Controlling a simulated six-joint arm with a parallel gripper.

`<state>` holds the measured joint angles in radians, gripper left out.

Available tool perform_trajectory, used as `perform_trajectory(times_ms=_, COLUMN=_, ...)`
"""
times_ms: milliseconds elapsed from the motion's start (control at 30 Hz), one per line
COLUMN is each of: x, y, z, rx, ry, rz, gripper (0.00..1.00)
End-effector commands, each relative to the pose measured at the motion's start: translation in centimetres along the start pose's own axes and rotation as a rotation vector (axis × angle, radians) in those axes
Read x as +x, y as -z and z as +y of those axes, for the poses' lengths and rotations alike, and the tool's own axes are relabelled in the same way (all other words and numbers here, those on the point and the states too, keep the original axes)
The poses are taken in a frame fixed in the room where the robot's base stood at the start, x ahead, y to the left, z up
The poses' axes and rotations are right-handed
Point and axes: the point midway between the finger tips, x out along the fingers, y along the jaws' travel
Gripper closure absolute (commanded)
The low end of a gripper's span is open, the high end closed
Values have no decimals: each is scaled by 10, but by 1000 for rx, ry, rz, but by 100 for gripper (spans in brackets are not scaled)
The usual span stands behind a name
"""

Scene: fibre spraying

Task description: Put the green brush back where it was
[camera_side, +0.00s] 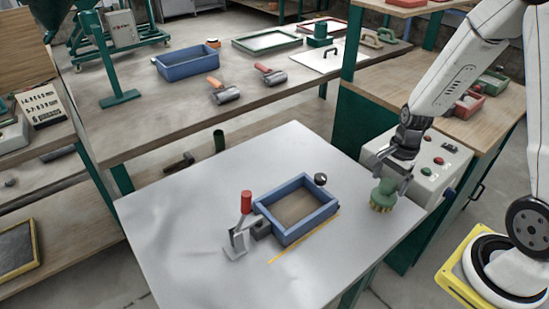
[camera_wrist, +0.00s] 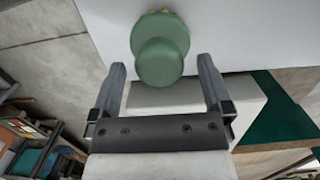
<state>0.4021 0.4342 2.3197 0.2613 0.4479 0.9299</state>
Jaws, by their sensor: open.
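The green brush (camera_side: 384,193) stands upright with its bristles down on the grey table (camera_side: 190,220), near the table's right edge. My gripper (camera_side: 396,170) is just above and beside the brush, on the side of the control box. In the wrist view the round green knob of the brush (camera_wrist: 160,60) lies ahead of my gripper (camera_wrist: 163,72), in line with the gap between the two fingers. The fingers are apart, with nothing clearly held. I cannot tell whether a finger touches the knob.
A blue-framed tray (camera_side: 285,237) with a red-handled clamp (camera_side: 245,205) lies to the left of the brush. A dark ball knob (camera_side: 320,179) is at the tray's back corner. The control box (camera_side: 432,165) stands close behind my gripper. The table's front left is bare.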

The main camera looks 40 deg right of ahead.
Motion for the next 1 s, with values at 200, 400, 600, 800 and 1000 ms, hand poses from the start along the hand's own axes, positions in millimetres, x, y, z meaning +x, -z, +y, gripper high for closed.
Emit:
perform_trajectory(times_ms=200, x=-26, y=0, z=0, rx=0, ry=3, rz=2, gripper=0)
perform_trajectory(times_ms=400, x=-50, y=0, z=0, rx=1, ry=4, rz=3, gripper=0)
perform_trajectory(times_ms=600, x=-75, y=0, z=0, rx=1, ry=3, rz=3, gripper=0)
perform_trajectory(times_ms=800, x=-95, y=0, z=0, rx=0, ry=2, rz=2, gripper=0)
perform_trajectory(times_ms=1000, x=-103, y=0, z=0, rx=0, ry=0, rz=2, gripper=0)
